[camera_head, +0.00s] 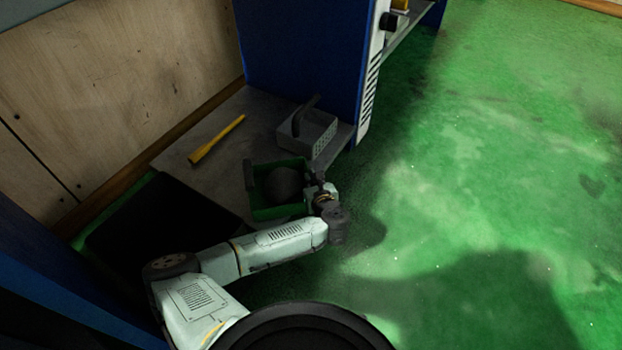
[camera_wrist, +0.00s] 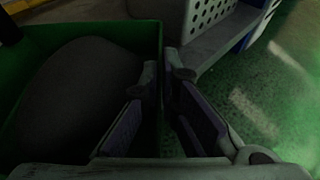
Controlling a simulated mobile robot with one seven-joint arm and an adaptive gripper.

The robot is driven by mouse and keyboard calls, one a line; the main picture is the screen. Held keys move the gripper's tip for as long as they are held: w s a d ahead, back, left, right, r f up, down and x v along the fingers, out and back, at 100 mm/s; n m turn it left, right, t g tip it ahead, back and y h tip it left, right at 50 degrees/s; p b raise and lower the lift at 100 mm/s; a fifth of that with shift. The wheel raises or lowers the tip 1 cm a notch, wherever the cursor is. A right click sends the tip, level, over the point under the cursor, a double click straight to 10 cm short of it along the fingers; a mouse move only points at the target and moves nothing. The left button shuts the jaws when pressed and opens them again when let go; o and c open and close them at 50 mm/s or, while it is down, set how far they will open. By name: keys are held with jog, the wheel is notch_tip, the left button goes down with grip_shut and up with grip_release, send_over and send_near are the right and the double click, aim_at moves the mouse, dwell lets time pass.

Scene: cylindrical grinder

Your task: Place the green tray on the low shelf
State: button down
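The green tray (camera_head: 268,214) is an open box with a dark handle and a large dark rounded object inside. In the head view it is at the front edge of the low grey shelf (camera_head: 215,140); I cannot tell if it rests there or hangs slightly above. My gripper (camera_head: 316,190) is at the tray's right side. In the wrist view the fingers (camera_wrist: 163,76) straddle the green wall (camera_wrist: 75,26), one inside and one outside, and appear closed on it. The tray's underside is hidden.
A grey perforated basket (camera_head: 312,140) with a dark handle stands on the shelf behind the tray. A blue cabinet side (camera_head: 305,60) rises behind. Open green floor (camera_head: 480,150) lies to the right.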

jog(key=c, duration=1.8)
grip_release()
jog(key=p+v, duration=0.3)
jog(key=v, duration=0.9)
